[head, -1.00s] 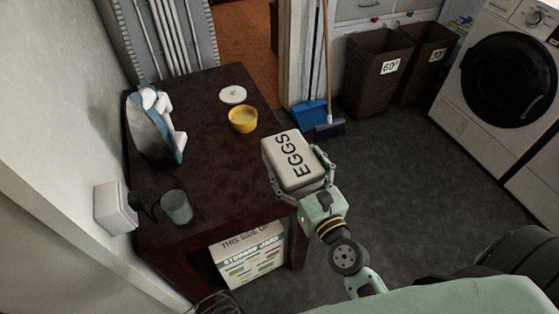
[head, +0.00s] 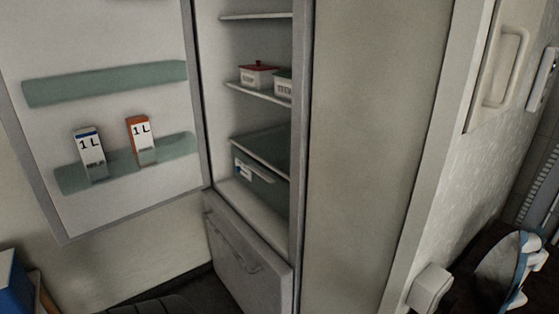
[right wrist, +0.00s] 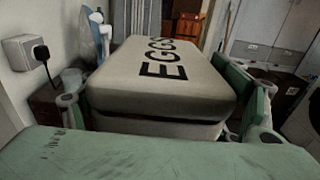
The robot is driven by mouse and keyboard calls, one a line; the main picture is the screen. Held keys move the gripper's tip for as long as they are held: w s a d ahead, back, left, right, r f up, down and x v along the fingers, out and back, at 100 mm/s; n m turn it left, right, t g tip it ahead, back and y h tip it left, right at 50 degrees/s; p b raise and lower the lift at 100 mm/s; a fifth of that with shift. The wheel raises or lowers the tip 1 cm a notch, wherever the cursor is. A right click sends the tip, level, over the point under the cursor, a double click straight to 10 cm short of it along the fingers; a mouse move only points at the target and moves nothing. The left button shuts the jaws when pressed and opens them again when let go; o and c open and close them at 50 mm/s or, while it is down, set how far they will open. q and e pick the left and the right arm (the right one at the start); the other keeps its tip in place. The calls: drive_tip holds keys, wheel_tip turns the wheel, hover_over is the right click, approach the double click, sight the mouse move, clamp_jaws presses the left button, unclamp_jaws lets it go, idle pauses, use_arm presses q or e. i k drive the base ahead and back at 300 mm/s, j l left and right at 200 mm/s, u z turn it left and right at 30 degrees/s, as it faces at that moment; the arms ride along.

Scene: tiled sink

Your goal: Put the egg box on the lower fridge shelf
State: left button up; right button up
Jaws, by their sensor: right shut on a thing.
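The egg box (right wrist: 150,85), pale with "EGGS" on its lid, fills the middle of the right wrist view. My right gripper (right wrist: 165,110) is shut on it, with a finger on each side. The box and both grippers are out of the head view. The fridge (head: 375,130) stands open in the head view, its door swung to the left. Its upper shelf (head: 255,16) looks bare where visible. The fridge's right wall hides part of the shelves.
Two 1 L cartons (head: 90,153) (head: 141,140) stand in the lower door rack. A closed compartment (head: 240,262) is below. A wall box (head: 429,288) and an iron (head: 505,265) are at lower right. A blue object (head: 14,285) is at lower left.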

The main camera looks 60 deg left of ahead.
sight(264, 144)
drive_tip(key=k+u, duration=0.1)
drive_tip(key=u, duration=0.25)
drive_tip(key=k+u, duration=0.1)
drive_tip(key=u, duration=0.25)
drive_tip(key=k+j+u, duration=0.1)
drive_tip(key=u, duration=0.25)
drive_tip(key=i+j+u, duration=0.15)
drive_tip(key=u, duration=0.25)
drive_tip(key=i+j+u, duration=0.15)
drive_tip(key=u, duration=0.3)
drive_tip(key=i+j+u, duration=0.2)
drive_tip(key=u, duration=0.2)
